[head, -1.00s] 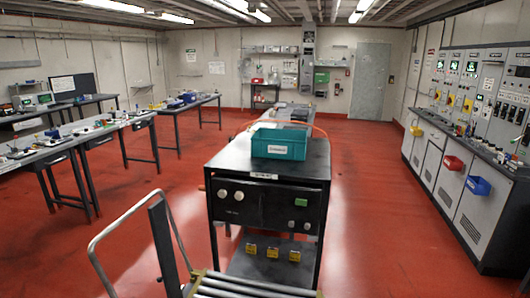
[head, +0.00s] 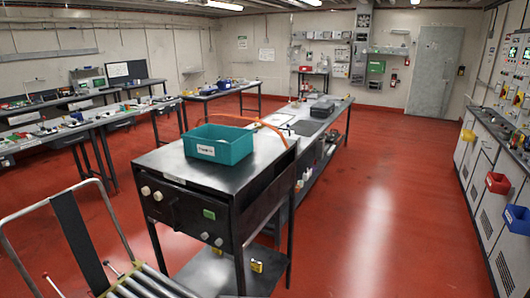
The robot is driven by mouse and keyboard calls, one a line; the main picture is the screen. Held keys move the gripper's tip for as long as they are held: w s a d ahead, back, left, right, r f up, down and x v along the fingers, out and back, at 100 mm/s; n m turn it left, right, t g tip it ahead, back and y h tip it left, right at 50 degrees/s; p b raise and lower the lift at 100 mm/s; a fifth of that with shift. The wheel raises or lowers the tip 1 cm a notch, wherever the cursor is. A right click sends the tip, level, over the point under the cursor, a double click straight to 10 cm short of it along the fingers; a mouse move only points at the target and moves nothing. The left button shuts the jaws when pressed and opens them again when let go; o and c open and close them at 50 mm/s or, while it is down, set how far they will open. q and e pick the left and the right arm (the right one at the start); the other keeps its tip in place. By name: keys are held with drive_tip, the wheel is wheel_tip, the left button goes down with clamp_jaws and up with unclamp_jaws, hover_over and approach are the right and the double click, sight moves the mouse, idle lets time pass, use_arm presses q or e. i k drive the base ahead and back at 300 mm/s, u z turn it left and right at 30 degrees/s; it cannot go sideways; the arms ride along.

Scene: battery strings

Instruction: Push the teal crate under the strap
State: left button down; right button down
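The teal crate (head: 218,145) sits upright on the dark top of a black cabinet bench (head: 174,160) in the head view. It is open-topped, with a white label on its front. The orange strap (head: 262,124) arches behind the crate and comes down toward the right edge of the bench top. Part of the strap is hidden behind the crate, and I cannot tell the exact gap between them. Neither of my grippers is in view.
A roller cart with a metal handle (head: 103,196) stands at the front left. A long workbench (head: 309,128) continues behind the cabinet. Red floor (head: 375,200) is clear to the right, up to the control panels. More tables with equipment stand at left.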

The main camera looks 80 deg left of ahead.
sight(201, 142)
drive_tip(key=i, duration=0.4)
drive_tip(key=u, duration=1.4)
drive_tip(key=i, duration=2.05)
drive_tip(key=u, duration=2.45)
